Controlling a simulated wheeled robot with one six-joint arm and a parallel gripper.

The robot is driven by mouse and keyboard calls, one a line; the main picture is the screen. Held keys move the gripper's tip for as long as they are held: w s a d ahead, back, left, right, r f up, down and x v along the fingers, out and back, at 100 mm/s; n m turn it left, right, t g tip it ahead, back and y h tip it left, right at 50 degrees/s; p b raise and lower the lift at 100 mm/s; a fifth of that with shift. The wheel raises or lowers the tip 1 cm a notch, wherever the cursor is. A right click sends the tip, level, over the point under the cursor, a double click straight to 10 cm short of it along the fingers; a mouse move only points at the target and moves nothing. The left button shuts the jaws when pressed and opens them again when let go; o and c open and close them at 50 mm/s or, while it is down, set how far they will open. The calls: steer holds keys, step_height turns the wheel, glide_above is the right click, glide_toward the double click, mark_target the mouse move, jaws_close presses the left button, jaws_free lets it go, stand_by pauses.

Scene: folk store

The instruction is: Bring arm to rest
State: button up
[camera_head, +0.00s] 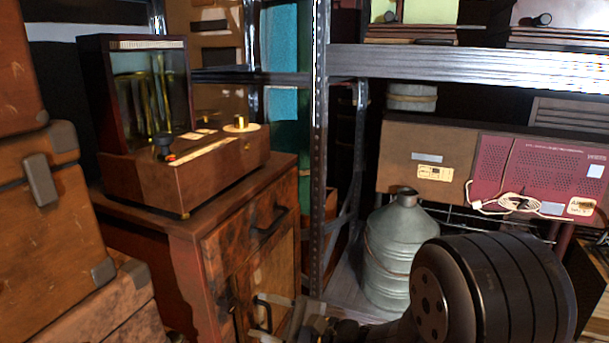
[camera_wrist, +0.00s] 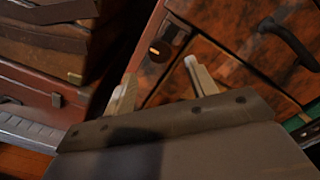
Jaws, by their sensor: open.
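My gripper shows in the wrist view (camera_wrist: 158,88), with its two pale fingers spread apart and nothing between them. Beyond the fingers is the wooden cabinet (camera_wrist: 215,70) with its dark handle and a keyhole plate. In the head view my arm reaches in from the lower right, and my gripper (camera_head: 275,318) is low in front of the cabinet (camera_head: 215,250). I cannot tell from these frames whether a finger touches the cabinet door. Part of my gripper is cut off by the bottom edge of the head view.
Brown suitcases (camera_head: 45,200) are stacked close at the left. A wooden device with a glass case (camera_head: 190,180) stands on the cabinet. A metal shelf (camera_head: 460,66) holds boxes at the right. A grey metal can (camera_head: 395,245) stands behind my arm.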

mark_target(234, 306)
steer(key=b+x, duration=0.1)
steer(key=x, duration=0.6)
steer(key=shift+a+r, duration=0.15)
steer(key=shift+r+m+p, duration=0.15)
steer(key=shift+m+p, duration=0.25)
steer(key=shift+p, duration=0.3)
steer(key=shift+m+p, duration=0.8)
steer(key=shift+p, duration=0.45)
steer(key=shift+f+m+p, duration=0.2)
steer(key=shift+m+p, duration=0.5)
steer(key=shift+p, duration=0.1)
steer(key=shift+f, duration=0.1)
steer(key=shift+d, duration=0.2)
